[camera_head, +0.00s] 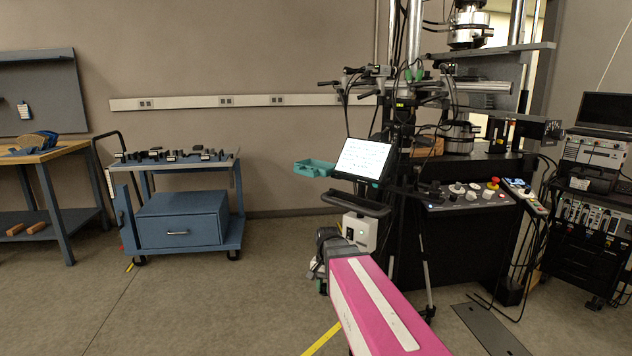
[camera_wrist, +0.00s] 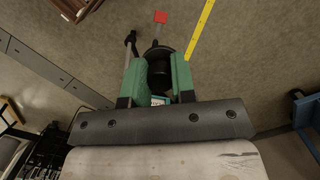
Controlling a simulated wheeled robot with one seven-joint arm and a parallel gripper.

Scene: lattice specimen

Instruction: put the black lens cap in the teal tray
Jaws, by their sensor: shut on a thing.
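The teal tray (camera_head: 315,168) is in the head view, just left of the tilted screen, at about the height of the blue cart's top. My gripper (camera_wrist: 160,78) has two green fingers, shut on a black round thing, the black lens cap (camera_wrist: 158,72). The cap sits between the fingers, over the floor. In the head view my gripper (camera_head: 322,286) is low in front of the white box, mostly hidden by my wrist, and the cap cannot be made out there. My gripper is apart from the tray and below it.
A tilted screen (camera_head: 363,159) and a cabled black bench (camera_head: 470,195) stand right of the tray. A blue cart (camera_head: 180,223) with dark parts on top and a wooden workbench (camera_head: 45,153) stand left. The floor between the cart and my arm is clear.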

